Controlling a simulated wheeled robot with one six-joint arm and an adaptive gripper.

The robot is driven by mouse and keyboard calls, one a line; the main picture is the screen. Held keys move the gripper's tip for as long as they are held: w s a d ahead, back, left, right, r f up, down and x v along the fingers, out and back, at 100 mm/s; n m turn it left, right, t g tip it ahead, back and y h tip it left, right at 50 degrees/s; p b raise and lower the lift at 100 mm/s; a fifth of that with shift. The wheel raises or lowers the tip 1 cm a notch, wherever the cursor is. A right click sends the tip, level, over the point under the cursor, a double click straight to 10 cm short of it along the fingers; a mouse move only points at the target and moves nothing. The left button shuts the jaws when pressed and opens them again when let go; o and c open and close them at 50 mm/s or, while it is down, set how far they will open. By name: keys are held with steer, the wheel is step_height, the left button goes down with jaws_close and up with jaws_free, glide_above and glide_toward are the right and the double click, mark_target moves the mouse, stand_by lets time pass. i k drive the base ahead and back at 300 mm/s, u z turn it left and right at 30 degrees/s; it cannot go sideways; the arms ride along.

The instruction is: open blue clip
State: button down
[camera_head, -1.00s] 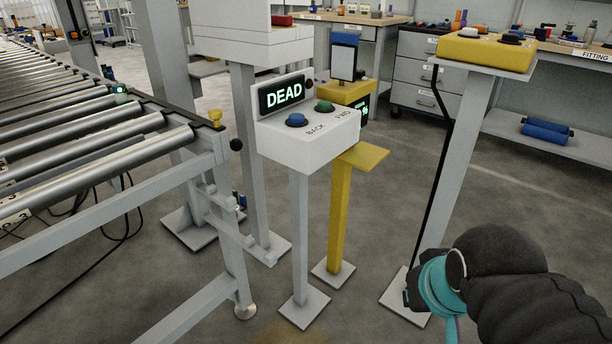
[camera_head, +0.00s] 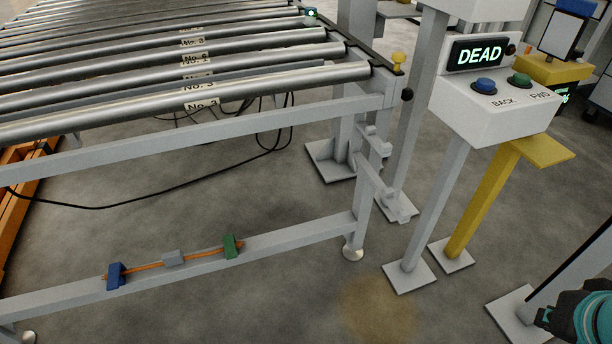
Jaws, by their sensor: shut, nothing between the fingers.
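A small blue clip (camera_head: 116,276) sits on the low grey rail (camera_head: 290,240) of the roller conveyor's frame, at the lower left. Part of my arm, teal and black, shows at the bottom right corner, far to the right of the clip. My gripper's fingers are not visible.
The roller conveyor (camera_head: 210,88) spans the upper left above the rail. A black cable (camera_head: 130,206) hangs beneath it. A white button box (camera_head: 490,112) reading DEAD and a yellow stand (camera_head: 490,195) are at right. Floor in front of the rail is clear.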

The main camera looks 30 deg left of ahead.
mark_target(113, 269)
steer(key=u, duration=2.95)
